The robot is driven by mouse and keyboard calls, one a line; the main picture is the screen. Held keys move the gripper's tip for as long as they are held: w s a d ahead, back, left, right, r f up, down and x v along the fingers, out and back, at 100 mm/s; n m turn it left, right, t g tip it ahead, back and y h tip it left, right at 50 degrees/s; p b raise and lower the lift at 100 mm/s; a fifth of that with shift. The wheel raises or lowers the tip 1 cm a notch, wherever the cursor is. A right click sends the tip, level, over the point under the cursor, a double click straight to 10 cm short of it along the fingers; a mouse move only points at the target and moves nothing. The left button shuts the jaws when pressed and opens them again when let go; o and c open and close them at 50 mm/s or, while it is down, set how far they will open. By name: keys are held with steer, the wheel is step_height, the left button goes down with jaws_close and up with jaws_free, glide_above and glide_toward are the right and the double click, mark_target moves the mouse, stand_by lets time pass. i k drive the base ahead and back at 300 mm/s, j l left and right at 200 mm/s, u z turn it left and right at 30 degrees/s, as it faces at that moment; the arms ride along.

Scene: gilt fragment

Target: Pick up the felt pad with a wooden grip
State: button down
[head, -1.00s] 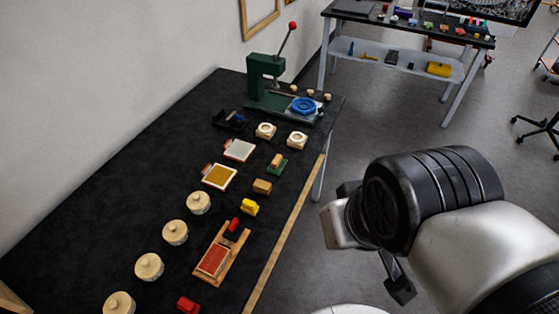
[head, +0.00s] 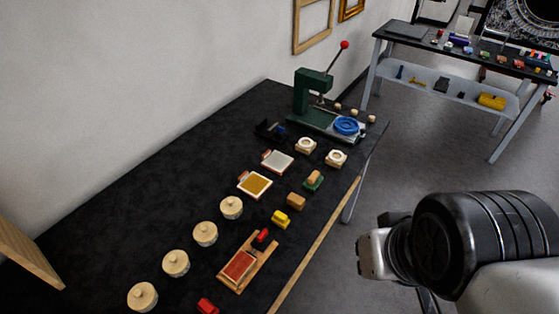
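A small block with a wooden top and a green base, which looks like the felt pad with a wooden grip (head: 313,181), lies on the black bench (head: 130,185) toward its right edge. It sits between a white round-topped piece and a plain wooden block. My arm is at the lower right of the head view, over the floor and apart from the bench. Only a dark bit of my gripper (head: 427,300) shows below the wrist. The rest is hidden by the arm or cut off, so its opening cannot be made out.
A green lever press (head: 314,95) stands at the bench's far end. Nearby are a wooden block (head: 296,201), a yellow block (head: 281,219), a tray with a red pad (head: 240,266) and several round lidded pots (head: 205,233). A second table (head: 410,43) stands behind. Floor between is clear.

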mark_target(313, 181)
steer(key=u, duration=0.35)
steer(key=i+l+u, duration=0.2)
steer(key=u, duration=0.25)
steer(key=i+l+u, duration=0.1)
steer(key=l+u, duration=0.25)
steer(key=u, duration=0.15)
steer(key=l+u, duration=0.45)
steer(key=i+l+u, duration=0.1)
steer(key=l+u, duration=0.25)
steer(key=u, duration=0.15)
steer(key=k+l, duration=0.1)
steer(key=l, duration=0.6)
